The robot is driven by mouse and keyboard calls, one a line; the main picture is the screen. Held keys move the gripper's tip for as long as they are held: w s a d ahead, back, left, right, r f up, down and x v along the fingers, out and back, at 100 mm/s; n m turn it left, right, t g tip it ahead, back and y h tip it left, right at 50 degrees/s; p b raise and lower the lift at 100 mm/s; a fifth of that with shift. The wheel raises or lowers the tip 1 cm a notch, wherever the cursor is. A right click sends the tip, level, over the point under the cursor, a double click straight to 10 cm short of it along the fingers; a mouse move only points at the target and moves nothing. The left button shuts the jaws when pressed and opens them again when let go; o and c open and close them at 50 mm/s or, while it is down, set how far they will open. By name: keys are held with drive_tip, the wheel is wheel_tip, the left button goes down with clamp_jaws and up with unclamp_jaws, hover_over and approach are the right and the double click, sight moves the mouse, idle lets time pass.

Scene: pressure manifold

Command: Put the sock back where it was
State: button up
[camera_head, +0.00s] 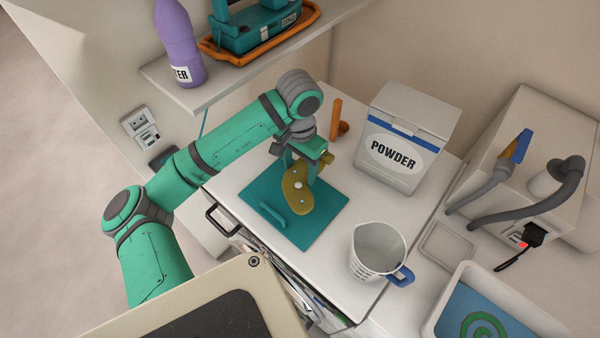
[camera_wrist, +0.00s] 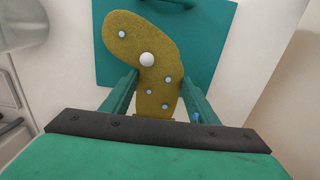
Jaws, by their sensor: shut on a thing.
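The sock (camera_head: 298,191) is mustard yellow with pale dots and a white knob. My gripper (camera_head: 307,165) is shut on its upper end and holds it over the teal board (camera_head: 328,212). The board lies on the white counter and has a raised teal handle at its left. In the wrist view the sock (camera_wrist: 150,55) stretches away from between the fingers of my gripper (camera_wrist: 150,95), with the teal board (camera_wrist: 215,45) behind it. I cannot tell whether the sock touches the board.
A POWDER box (camera_head: 402,145) stands behind the board. A measuring jug (camera_head: 377,250) with a blue handle stands at the counter's front right. An orange upright piece (camera_head: 336,120) is near the wall. A shelf (camera_head: 190,95) with a purple bottle (camera_head: 178,45) hangs over the arm.

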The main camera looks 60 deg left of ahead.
sight(301, 168)
drive_tip(key=shift+w+a+f, duration=0.35)
drive_tip(key=shift+f, duration=0.3)
drive_tip(key=shift+a+f, duration=0.2)
drive_tip(key=shift+f, duration=1.55)
drive_tip(key=shift+f, duration=0.15)
drive_tip(key=o, duration=1.1)
drive_tip(key=shift+w, duration=0.1)
wheel_tip(301, 168, up, 12)
drive_tip(key=shift+f, duration=0.15)
drive_tip(key=shift+r, duration=0.3)
